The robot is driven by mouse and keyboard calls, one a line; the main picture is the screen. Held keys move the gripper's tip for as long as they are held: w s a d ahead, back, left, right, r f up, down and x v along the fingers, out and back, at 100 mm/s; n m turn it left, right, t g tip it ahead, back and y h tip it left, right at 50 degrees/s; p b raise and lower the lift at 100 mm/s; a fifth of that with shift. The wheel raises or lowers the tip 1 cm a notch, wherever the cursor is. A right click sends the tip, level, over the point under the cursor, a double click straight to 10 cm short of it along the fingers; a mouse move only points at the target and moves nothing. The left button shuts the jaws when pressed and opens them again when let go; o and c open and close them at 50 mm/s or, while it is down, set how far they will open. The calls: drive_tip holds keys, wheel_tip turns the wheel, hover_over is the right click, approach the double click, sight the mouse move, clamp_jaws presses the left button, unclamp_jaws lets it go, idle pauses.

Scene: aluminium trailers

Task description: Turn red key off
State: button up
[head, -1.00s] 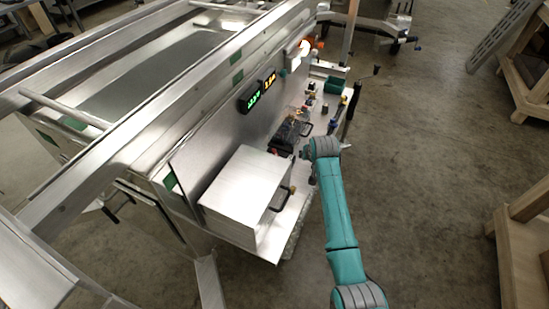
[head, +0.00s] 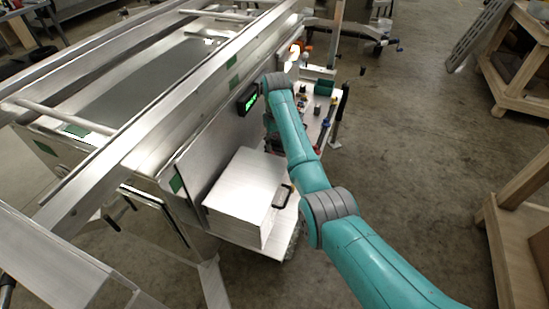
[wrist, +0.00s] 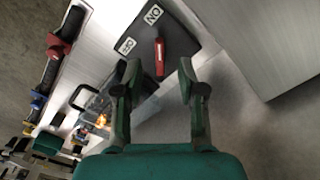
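The red key (wrist: 160,58) shows in the wrist view on a dark panel (wrist: 178,32). Its long side runs nearly up and down in the picture. A white ON label (wrist: 153,14) lies above its upper end and a white OFF label (wrist: 127,46) lies to its left. My gripper (wrist: 157,78) is open, with one finger on each side below the key. Its fingertips seem apart from the key, but the depth gap is hard to judge. In the head view my arm hides the key and the gripper.
A silver box (head: 243,195) stands on the trailer's side shelf. A green-lit display (head: 249,101) is on the side plate. In the wrist view a black handle (wrist: 80,97), a glowing orange spot (wrist: 101,121) and valves (wrist: 40,85) lie left of the gripper. Open floor (head: 410,130) lies right.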

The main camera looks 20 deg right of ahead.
wheel_tip(320, 180, down, 8)
drive_tip(key=shift+r, duration=0.25)
clamp_jaws()
